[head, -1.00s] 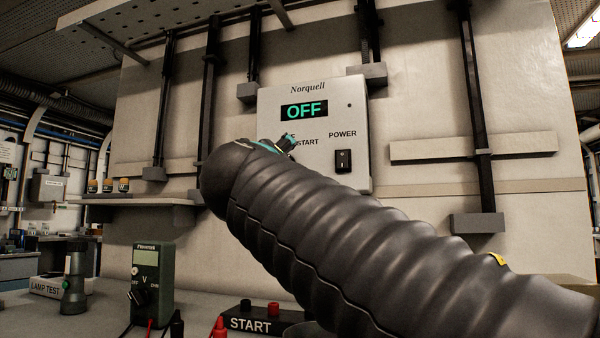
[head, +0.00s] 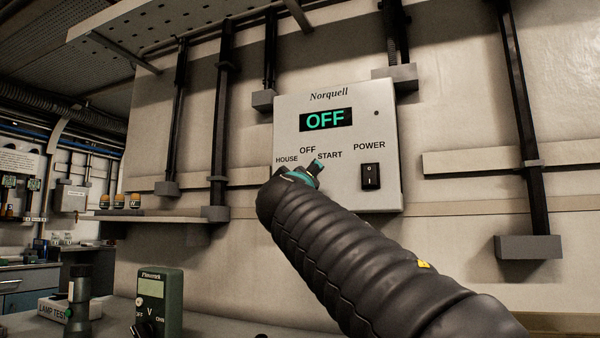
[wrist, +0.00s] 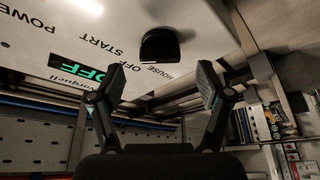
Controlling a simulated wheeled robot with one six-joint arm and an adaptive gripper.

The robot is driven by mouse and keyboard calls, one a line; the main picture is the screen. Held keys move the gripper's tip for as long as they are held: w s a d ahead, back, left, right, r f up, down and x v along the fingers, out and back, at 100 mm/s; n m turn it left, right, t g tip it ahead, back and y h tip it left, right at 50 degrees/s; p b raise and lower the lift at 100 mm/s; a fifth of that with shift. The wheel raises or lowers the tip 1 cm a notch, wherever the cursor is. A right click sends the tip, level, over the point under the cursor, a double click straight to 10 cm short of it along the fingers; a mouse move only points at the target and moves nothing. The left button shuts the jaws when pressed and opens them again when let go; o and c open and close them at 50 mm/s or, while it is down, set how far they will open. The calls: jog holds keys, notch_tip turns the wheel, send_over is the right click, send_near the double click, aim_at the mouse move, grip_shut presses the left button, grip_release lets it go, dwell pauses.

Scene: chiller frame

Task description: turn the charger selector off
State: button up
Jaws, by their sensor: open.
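The Norquell charger box (head: 340,185) is a pale panel on the wall. Its display (head: 326,120) reads OFF in green. HOUSE, OFF and START are printed around the selector. The black selector knob (wrist: 160,46) shows in the wrist view, beyond and between my two fingers; in the head view my arm hides it. I cannot tell which label it points to. My gripper (wrist: 157,85) is open, with nothing between its fingers. In the head view my gripper (head: 312,168) is in front of the panel, just below the labels.
A black POWER rocker switch (head: 371,177) sits right of the selector. A green meter (head: 158,300) and a lamp test block (head: 60,308) stand on the bench at lower left. A shelf (head: 150,215) with small orange-topped items is left of the box.

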jog(key=shift+p+x, duration=0.6)
jog(key=shift+x, duration=1.3)
jog(key=shift+c, duration=0.2)
jog(key=c, duration=1.1)
jog(key=shift+a, duration=0.15)
